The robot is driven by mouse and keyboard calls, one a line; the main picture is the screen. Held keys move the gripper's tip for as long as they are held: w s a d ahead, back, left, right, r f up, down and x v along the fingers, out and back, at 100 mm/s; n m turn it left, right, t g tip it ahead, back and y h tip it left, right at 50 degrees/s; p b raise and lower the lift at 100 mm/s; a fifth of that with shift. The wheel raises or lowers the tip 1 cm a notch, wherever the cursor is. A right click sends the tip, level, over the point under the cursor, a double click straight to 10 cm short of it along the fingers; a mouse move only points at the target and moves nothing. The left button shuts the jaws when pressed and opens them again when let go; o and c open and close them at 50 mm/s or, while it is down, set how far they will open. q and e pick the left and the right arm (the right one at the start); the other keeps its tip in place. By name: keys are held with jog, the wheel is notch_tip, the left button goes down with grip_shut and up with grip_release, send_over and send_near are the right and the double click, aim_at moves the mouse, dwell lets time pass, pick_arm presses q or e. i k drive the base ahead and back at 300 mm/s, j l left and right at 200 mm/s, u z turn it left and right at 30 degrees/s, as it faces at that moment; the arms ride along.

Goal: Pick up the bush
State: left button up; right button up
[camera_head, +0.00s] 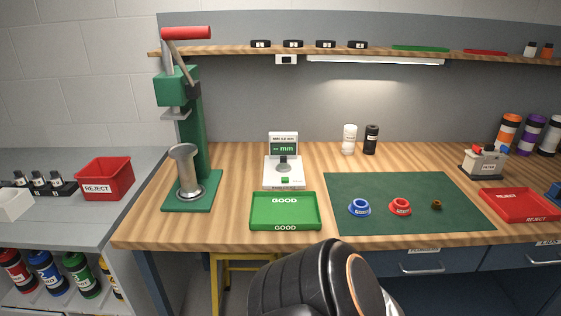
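A small brown bush (437,204) lies on the dark green mat (460,222), at the right end of a row of small parts. A red ring-shaped part (400,206) and a blue ring-shaped part (359,207) sit to its left on the same mat. The three parts stand apart from each other. No gripper fingers show in this view, and nothing touches the bush.
A green GOOD tray (285,222) is left of the mat, below a white measuring gauge (284,172). A green press (190,135) stands further left. A red REJECT tray (520,205) and a grey tester (484,163) are at right. Bare mat surrounds the parts.

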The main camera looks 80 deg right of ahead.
aim_at(437, 205)
jog(key=z, duration=3.3)
